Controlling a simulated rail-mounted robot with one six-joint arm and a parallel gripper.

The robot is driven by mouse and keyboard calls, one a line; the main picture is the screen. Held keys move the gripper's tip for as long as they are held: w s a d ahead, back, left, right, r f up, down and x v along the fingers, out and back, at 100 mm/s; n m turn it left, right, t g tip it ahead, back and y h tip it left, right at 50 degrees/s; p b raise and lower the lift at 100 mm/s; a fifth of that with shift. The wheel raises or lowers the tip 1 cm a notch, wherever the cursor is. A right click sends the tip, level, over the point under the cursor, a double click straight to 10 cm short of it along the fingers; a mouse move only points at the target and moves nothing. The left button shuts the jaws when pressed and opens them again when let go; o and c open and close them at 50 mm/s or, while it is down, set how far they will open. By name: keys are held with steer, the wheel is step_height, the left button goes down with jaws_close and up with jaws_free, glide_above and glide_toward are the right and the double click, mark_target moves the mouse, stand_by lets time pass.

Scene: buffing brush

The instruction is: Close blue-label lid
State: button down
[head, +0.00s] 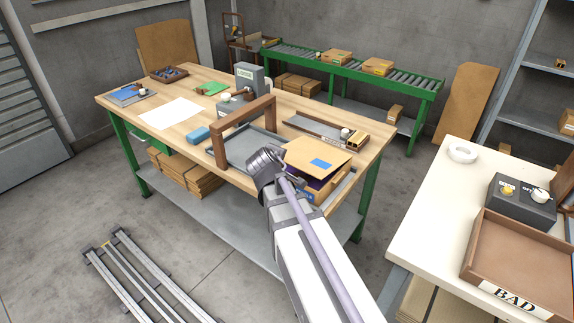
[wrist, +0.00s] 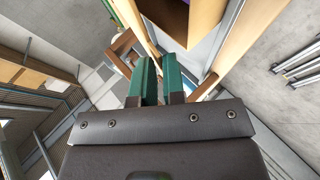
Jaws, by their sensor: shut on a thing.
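The blue-label lid (head: 318,156) is a cardboard flap with a blue label on a box (head: 325,190) at the near right of the wooden workbench. The lid is tilted, and a dark gap shows between it and the box. My gripper (head: 266,166) is at the lid's left side in the head view; its fingertips are hidden there. In the wrist view the two green-padded fingers (wrist: 160,78) are close together, with a thin tan edge running into the gap between them, seemingly the lid's edge. The label is not visible in the wrist view.
A brown wooden frame (head: 245,125) over a grey tray stands just left of the box. Another tray (head: 315,130) lies behind it. A blue block (head: 198,134) and white paper (head: 171,113) lie farther left. A white table (head: 432,185) is at right.

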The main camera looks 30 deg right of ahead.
steer(key=shift+a+f+b, duration=0.2)
steer(key=shift+f+b, duration=0.3)
steer(key=shift+f, duration=0.25)
steer(key=shift+a+f+b, duration=0.15)
steer(key=shift+f+b, duration=0.3)
steer(key=shift+f, duration=0.25)
